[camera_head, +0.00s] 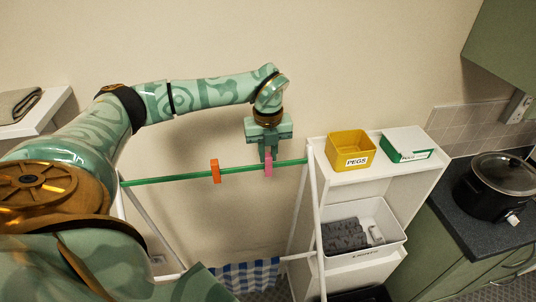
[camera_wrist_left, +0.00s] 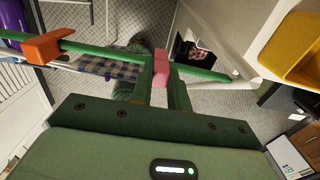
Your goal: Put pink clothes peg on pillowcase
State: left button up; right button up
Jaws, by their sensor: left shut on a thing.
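The pink clothes peg (camera_head: 268,168) is at the green rail (camera_head: 240,169), near its right end. My left gripper (camera_head: 267,156) points down from above and is shut on the peg. In the left wrist view the pink peg (camera_wrist_left: 160,64) is between the fingertips of the left gripper (camera_wrist_left: 160,76), at the rail. I cannot tell whether the peg is clear of the rail. A blue-and-white checked cloth (camera_head: 247,275), perhaps the pillowcase, hangs low on the rack. My right gripper is not in view.
An orange peg (camera_head: 215,171) is on the rail left of the pink one. A white shelf unit (camera_head: 395,170) stands close at right, with a yellow PEGS box (camera_head: 351,151) and a green-and-white box (camera_head: 407,144) on top. A black cooker (camera_head: 495,187) is farther right.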

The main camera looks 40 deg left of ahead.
aim_at(268, 155)
pick_arm(q)
jog(key=shift+r, duration=0.25)
notch_tip(268, 155, up, 7)
jog(key=p, duration=0.7)
jog(key=shift+f, duration=0.25)
